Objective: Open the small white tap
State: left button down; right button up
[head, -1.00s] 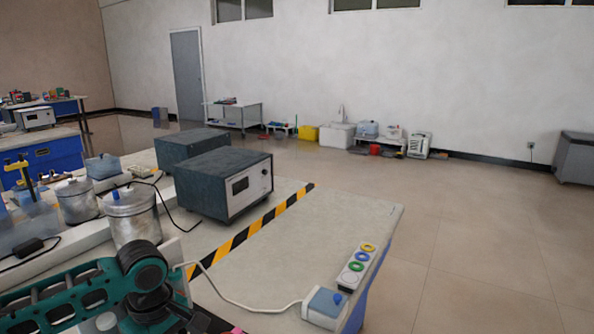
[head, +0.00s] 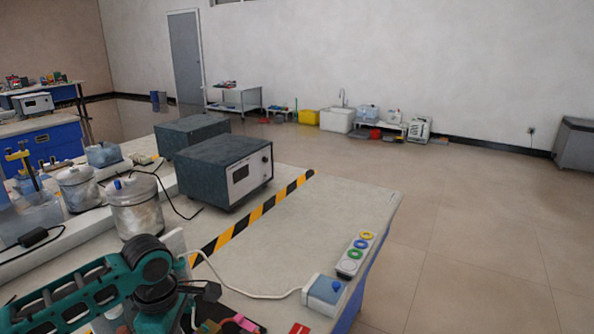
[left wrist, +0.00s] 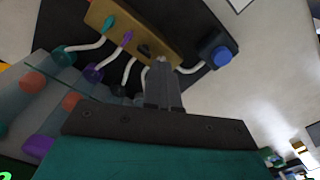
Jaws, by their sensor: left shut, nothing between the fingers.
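In the left wrist view, a tan block (left wrist: 136,28) carries several curved white spouts, with teal and purple knobs on it. One white spout (left wrist: 190,68) runs below a dark fitting with a blue knob (left wrist: 222,56). I cannot tell which of these is the small white tap. My left gripper (left wrist: 160,68) is shut and empty, its tips close to the block's lower edge; contact is unclear. In the head view, my left arm reaches in at lower left. A pale tap (head: 342,96) also stands at a white sink by the far wall. My right gripper is not in view.
On the bench (head: 340,205) stand two dark boxed instruments, the nearer one (head: 225,170) clearest, and metal pots (head: 136,208). A white cable (head: 240,288) runs to a blue-white box (head: 325,293) beside a strip with coloured rings (head: 355,254). The bench's right part is mostly clear.

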pick_arm(q)
jog(key=shift+n, duration=0.5)
jog(key=n, duration=0.3)
jog(key=shift+d+n, duration=0.1)
jog(key=shift+n, duration=0.2)
jog(key=n, duration=0.3)
jog(key=c, duration=1.6)
grip_release()
jog(key=shift+r, duration=3.5)
